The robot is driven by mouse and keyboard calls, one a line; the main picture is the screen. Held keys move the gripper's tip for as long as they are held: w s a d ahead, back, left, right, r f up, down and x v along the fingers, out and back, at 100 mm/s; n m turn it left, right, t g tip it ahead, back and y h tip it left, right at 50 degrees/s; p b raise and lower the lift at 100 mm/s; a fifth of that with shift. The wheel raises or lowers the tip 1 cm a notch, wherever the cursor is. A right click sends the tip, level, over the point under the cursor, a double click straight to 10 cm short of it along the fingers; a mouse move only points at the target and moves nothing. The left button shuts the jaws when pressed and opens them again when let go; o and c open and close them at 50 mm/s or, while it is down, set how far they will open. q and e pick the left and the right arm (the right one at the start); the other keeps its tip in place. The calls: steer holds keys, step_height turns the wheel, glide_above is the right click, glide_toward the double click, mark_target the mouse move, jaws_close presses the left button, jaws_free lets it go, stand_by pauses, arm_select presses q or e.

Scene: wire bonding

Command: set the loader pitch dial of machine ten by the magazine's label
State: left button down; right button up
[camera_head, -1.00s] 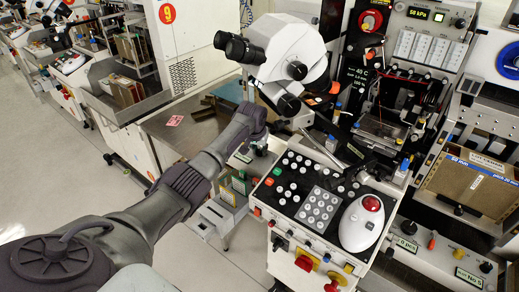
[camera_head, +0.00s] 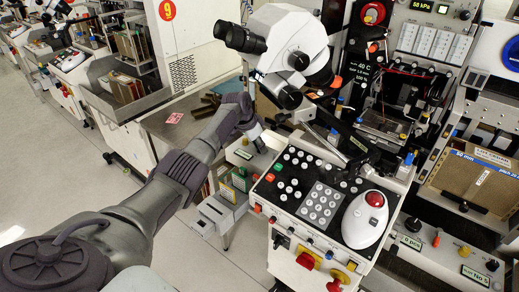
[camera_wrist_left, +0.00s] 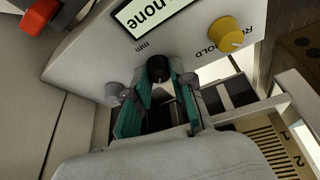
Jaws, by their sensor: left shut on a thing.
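My left gripper (camera_wrist_left: 158,100) is shut on a black dial knob (camera_wrist_left: 158,68), with a teal-lined finger on each side of it. The knob sits on a pale panel (camera_wrist_left: 85,55) below a display (camera_wrist_left: 150,14) reading "none" and "mm". In the head view my left gripper (camera_head: 259,141) is low behind the microscope machine, and the knob is hidden there. A brown magazine (camera_head: 471,185) stands in a rack at the right. Its blue-and-white label (camera_head: 484,164) shows "50 mm" and "pitch 20"; the rest is hard to read. My right gripper is not in view.
A yellow knob (camera_wrist_left: 225,32) and a small grey knob (camera_wrist_left: 115,94) flank the held one. A microscope (camera_head: 285,45) and a keypad console (camera_head: 320,200) stand right of my left arm. Clear floor (camera_head: 60,165) lies at the left.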

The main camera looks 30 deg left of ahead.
arm_select(q)
steer(key=shift+m+b, duration=0.45)
steer(key=shift+m, duration=0.05)
steer(key=shift+h, duration=0.3)
steer(key=c, duration=1)
jaws_free()
steer(key=v, duration=1.2)
